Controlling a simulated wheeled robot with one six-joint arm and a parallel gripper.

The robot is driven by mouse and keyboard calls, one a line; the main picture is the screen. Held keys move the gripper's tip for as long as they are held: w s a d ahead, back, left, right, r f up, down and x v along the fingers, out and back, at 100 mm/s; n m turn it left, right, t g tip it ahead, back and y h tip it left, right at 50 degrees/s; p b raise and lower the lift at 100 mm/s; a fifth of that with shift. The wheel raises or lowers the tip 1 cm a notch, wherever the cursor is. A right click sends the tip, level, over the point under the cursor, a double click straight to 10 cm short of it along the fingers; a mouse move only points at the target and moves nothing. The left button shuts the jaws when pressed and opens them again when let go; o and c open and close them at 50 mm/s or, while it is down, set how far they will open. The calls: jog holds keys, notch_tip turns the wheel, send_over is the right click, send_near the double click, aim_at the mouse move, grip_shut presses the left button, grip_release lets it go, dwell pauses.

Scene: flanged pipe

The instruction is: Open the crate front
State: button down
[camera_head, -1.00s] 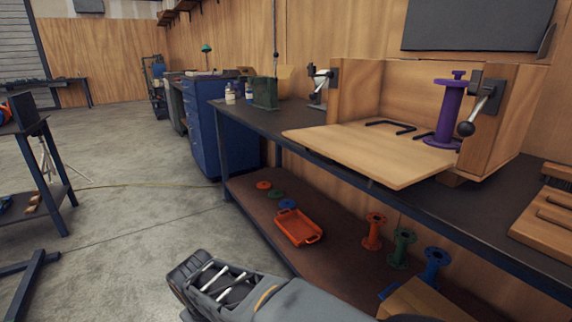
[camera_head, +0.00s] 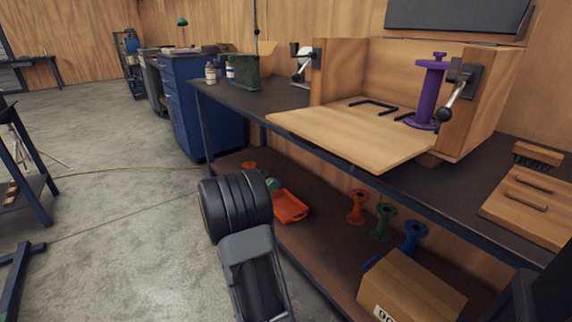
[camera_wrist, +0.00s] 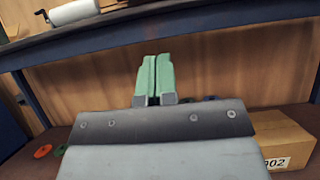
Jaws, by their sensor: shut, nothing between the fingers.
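The wooden crate (camera_head: 480,125) stands on the dark workbench. Its front panel (camera_head: 350,137) lies folded down flat and reaches out over the bench's front edge. A purple flanged pipe (camera_head: 428,95) stands upright inside the crate at the right. Black bent handles (camera_head: 374,106) lie at the panel's inner end. A lever clamp with a dark knob (camera_head: 444,114) is on the crate's right wall, and another (camera_head: 304,65) is at the left. My gripper (camera_wrist: 154,77) shows green fingers shut together and empty, below the bench top in the wrist view. My arm hides its fingers in the head view.
The lower shelf holds an orange tray (camera_head: 290,207), an orange spool (camera_head: 357,206), a green spool (camera_head: 383,221), a blue spool (camera_head: 413,237) and a cardboard box (camera_head: 411,290). A handled wooden board (camera_head: 530,200) lies at the bench's right. The floor at left is open.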

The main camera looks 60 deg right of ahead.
jog(key=a+r+b+x, duration=0.1)
jog(key=r+b+x, duration=0.1)
jog(key=x, duration=1)
jog(key=shift+w+r+b, duration=0.15)
jog(key=shift+r+b, duration=0.25)
jog(key=shift+a, duration=0.1)
